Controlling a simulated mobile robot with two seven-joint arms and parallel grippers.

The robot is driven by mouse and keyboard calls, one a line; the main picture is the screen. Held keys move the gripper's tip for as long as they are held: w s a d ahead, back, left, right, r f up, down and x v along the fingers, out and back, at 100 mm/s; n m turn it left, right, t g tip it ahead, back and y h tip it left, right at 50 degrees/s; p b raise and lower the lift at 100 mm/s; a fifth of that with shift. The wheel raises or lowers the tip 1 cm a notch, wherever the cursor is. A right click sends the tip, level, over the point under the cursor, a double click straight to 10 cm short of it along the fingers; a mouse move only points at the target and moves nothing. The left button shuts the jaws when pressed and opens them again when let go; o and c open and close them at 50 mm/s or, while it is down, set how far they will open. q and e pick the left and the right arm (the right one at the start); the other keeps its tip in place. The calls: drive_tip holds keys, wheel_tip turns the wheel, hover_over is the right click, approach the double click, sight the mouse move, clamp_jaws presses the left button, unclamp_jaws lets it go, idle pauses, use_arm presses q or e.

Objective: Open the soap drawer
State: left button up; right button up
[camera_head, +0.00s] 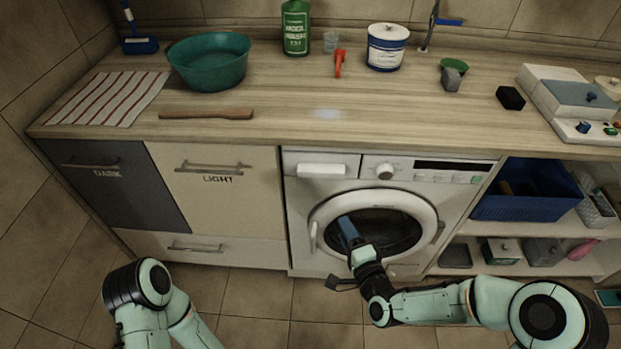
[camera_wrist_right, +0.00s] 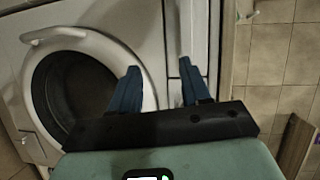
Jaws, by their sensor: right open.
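The soap drawer (camera_head: 321,169) is a white front at the upper left of the washing machine panel in the head view. It looks closed against the panel. My right gripper (camera_head: 346,232) is in front of the round washing machine door, below and slightly right of the drawer, apart from it. In the right wrist view, the gripper's blue fingers (camera_wrist_right: 160,85) are spread with nothing between them; the door (camera_wrist_right: 75,90) is at their left. I cannot make out the drawer there. My left arm is at the lower left of the head view, its gripper out of sight.
The wooden counter (camera_head: 290,118) overhangs the machine. A control knob (camera_head: 385,171) sits right of the drawer, and the door handle (camera_head: 313,237) is below it. Cabinets (camera_head: 225,190) stand left of the machine. Open shelves with a blue basket (camera_head: 525,196) are at the right.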

sight(321, 177)
use_arm(q)
drive_tip(key=shift+w+a+f+t+b, duration=0.15)
drive_tip(key=shift+w+a+f+b, duration=0.2)
drive_tip(key=shift+w+f, duration=0.25)
drive_tip(key=shift+w+a+f+t+b, duration=0.15)
drive_tip(key=shift+w+a+f+b, duration=0.15)
drive_tip(key=shift+w+f, duration=0.25)
use_arm(e)
drive_tip(key=shift+m+t+y, duration=0.3)
drive_tip(key=shift+m+t, duration=0.1)
drive_tip(key=shift+t, duration=0.3)
drive_tip(key=r+x, duration=0.1)
drive_tip(key=x, duration=0.4)
drive_tip(key=r+x, duration=0.1)
drive_tip(key=x, duration=0.4)
drive_tip(key=r+x, duration=0.1)
drive_tip(key=x, duration=0.4)
drive_tip(key=shift+a, duration=0.2)
use_arm(q)
drive_tip(key=shift+r, duration=0.1)
use_arm(e)
clamp_jaws()
